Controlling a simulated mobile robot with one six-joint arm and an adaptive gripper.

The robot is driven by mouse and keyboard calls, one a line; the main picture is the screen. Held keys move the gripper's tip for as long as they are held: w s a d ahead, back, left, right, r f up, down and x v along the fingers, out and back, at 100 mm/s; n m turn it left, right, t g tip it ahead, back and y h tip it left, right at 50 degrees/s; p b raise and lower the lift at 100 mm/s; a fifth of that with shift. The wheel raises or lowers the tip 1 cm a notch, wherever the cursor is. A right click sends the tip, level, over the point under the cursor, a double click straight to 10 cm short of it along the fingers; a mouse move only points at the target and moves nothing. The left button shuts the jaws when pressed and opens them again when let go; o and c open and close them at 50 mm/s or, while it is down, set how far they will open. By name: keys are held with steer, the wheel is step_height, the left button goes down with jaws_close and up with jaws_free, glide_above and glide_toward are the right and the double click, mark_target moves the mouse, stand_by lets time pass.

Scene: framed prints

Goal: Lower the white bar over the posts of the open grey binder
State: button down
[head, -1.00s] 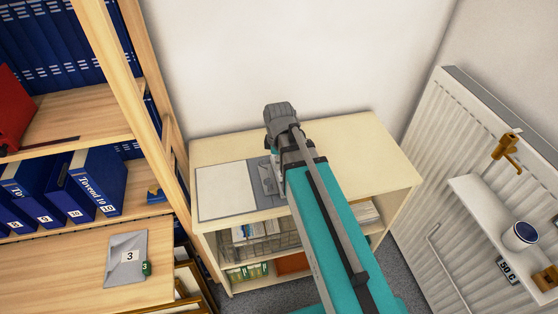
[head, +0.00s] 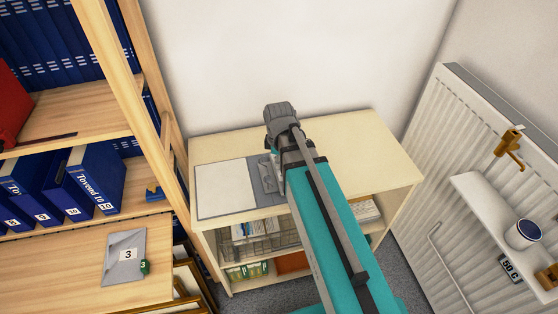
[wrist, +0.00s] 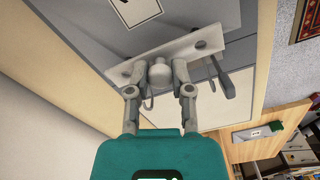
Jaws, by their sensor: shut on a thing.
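The open grey binder (head: 263,202) lies on top of the pale low cabinet, with a white sheet on its left part. My gripper (wrist: 160,78) is shut on the pale knob (wrist: 160,70) in the middle of the white bar (wrist: 207,40). The bar lies crosswise and slanted beyond the fingers in the wrist view. A dark grey metal part of the binder (wrist: 226,82) shows beside the bar's right end. The post tips are partly hidden by the bar and fingers, so I cannot tell whether the bar is around them.
The cabinet top (head: 365,145) is clear to the right of my arm. A wooden shelf with blue binders (head: 95,183) stands at the left, with a grey envelope (head: 125,256) below. A radiator (head: 440,150) and small ledge with a mug (head: 522,234) are at the right.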

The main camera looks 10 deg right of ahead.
steer(key=shift+f+b, duration=1)
steer(key=shift+f, duration=0.05)
stand_by(0.6)
steer(key=shift+c, duration=2.2)
jaws_free()
steer(key=shift+r, duration=0.1)
steer(key=shift+r+p, duration=3.45)
steer(key=shift+p, duration=0.1)
steer(key=m, duration=0.1)
steer(key=s+m, duration=0.1)
steer(key=m, duration=0.1)
steer(key=shift+s+d, duration=0.15)
steer(key=shift+s, duration=0.15)
steer(key=s+m, duration=0.1)
steer(key=m, duration=0.2)
steer(key=s+m, duration=0.2)
steer(key=m, duration=0.2)
steer(key=s+m, duration=0.1)
steer(key=m, duration=0.2)
steer(key=shift+s+d, duration=0.3)
